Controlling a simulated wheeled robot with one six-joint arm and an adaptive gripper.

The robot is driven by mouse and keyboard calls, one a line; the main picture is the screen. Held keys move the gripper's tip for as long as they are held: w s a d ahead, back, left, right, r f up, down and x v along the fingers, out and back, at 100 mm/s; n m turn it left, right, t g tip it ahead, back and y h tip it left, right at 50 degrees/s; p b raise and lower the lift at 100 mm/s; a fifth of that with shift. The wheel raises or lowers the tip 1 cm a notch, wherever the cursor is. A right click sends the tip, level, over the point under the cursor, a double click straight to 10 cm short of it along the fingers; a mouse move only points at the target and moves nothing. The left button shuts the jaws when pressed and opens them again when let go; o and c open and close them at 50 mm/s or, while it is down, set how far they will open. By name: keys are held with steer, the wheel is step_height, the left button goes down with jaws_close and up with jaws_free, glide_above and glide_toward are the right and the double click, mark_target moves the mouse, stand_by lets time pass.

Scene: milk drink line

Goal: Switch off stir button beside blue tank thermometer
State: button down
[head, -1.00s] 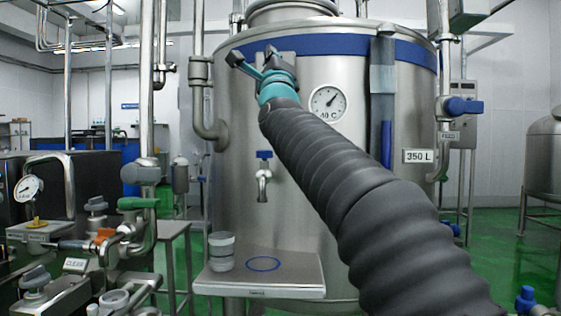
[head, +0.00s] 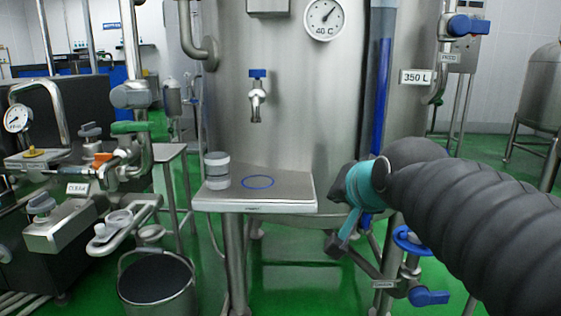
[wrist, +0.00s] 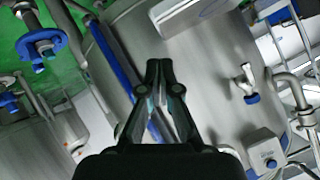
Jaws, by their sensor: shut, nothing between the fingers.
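The large steel tank (head: 310,110) fills the middle of the head view. Its round thermometer (head: 325,18), marked 40 °C, is at the top. Left of it, a grey box (head: 268,5) is cut off by the top edge, so its front is mostly hidden. In the wrist view a pale box (wrist: 258,143) with a round blue button (wrist: 271,163) shows at the lower right; the thermometer is not visible there. My gripper (head: 336,243) is low, right of the shelf and well below the thermometer. In the wrist view (wrist: 158,64) its fingers are closed and empty.
A steel shelf (head: 295,186) with stacked grey cups (head: 217,170) juts out left of my gripper. A blue-handled tap (head: 257,92) hangs above it. A blue sight tube (head: 380,100) and valve pipes (head: 430,297) are close by at right. A bucket (head: 157,285) stands front left.

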steer(key=s+d+f+n+g+h, duration=0.1)
steer(key=s+d+f+n+g, duration=0.1)
steer(key=s+f, duration=0.7)
steer(key=s+d+f+n+g, duration=0.2)
steer(key=s+d+f+g, duration=0.1)
steer(key=s+f, duration=0.5)
step_height(320, 180, down, 2)
steer(key=shift+s+d+f+n+g+h+p, duration=0.1)
steer(key=shift+s+d+n+g+h+p, duration=0.15)
steer(key=shift+s+g+h+p, duration=0.2)
steer(key=c, duration=1.9)
jaws_free()
steer(key=shift+w, duration=0.1)
